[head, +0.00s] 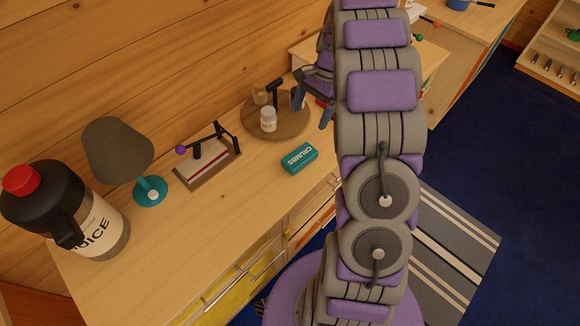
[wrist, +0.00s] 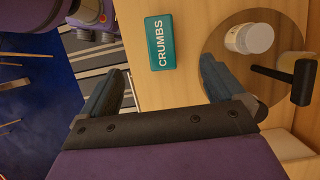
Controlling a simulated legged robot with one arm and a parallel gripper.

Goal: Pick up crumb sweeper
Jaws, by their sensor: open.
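The crumb sweeper is a small teal box marked "CRUMBS" (head: 299,158). It lies on the wooden counter near its front edge, and it also shows in the wrist view (wrist: 160,43) at top centre. My gripper (head: 314,106) is above the counter beyond the sweeper, partly hidden behind my arm in the head view. In the wrist view my gripper (wrist: 160,82) has its two blue-grey fingers wide apart, with nothing between them. The sweeper lies past the fingertips, apart from them.
A round wooden board (head: 277,128) with a white jar (head: 268,119) and a dark hammer-shaped item is close by. A stapler-like device on a base (head: 206,163), a lamp (head: 118,155) and a juice jug (head: 65,215) stand left. A striped rug (head: 450,250) lies on the blue floor.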

